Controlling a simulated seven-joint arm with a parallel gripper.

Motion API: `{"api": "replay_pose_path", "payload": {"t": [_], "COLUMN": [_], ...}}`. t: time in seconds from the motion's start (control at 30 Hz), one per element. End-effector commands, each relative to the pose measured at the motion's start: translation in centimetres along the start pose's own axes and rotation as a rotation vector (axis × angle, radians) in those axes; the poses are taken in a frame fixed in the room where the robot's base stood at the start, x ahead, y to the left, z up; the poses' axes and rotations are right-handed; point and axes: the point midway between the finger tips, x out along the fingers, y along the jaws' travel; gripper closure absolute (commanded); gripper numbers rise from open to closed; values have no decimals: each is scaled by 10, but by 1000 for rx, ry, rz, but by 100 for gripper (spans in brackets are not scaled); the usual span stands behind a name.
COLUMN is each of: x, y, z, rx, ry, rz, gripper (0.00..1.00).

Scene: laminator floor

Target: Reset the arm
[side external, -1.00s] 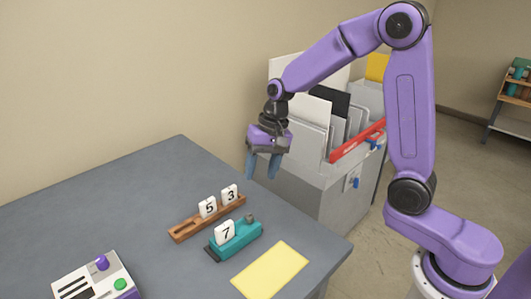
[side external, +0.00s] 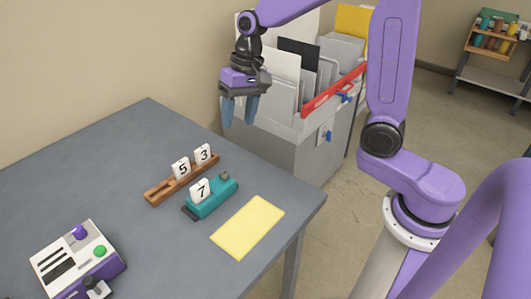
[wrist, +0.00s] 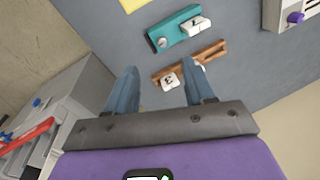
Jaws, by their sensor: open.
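My gripper (side external: 239,118) hangs in the air with its blue fingers pointing down, beyond the table's (side external: 95,150) far edge in the picture and in front of the grey file bin (side external: 315,150). In the wrist view its two fingers (wrist: 160,67) stand apart with nothing held between them. A wooden rack (side external: 160,194) on the table holds the number tiles 5 (side external: 181,168) and 3 (side external: 203,154). Tile 7 (side external: 200,190) stands on a teal holder (side external: 218,201) beside the rack. In the wrist view the right finger partly covers the rack (wrist: 210,52).
A yellow sheet (side external: 247,227) lies near the table's right edge. A white and purple machine (side external: 80,262) sits at front left. The bin has a red bar (side external: 333,90) and upright panels. A shelf cart (side external: 492,65) stands far back. An unidentified purple curved shape (side external: 500,215) fills the lower right.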

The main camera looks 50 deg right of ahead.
Motion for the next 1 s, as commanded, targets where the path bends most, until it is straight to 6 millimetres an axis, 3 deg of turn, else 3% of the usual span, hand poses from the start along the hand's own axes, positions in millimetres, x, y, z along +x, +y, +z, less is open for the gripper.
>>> {"api": "replay_pose_path", "payload": {"t": [0.47, 1.0], "x": [0, -2], "y": [16, 74], "z": [97, 203], "rx": [-523, -1115], "ry": [-62, -115], "rz": [65, 125], "gripper": [47, 47]}}
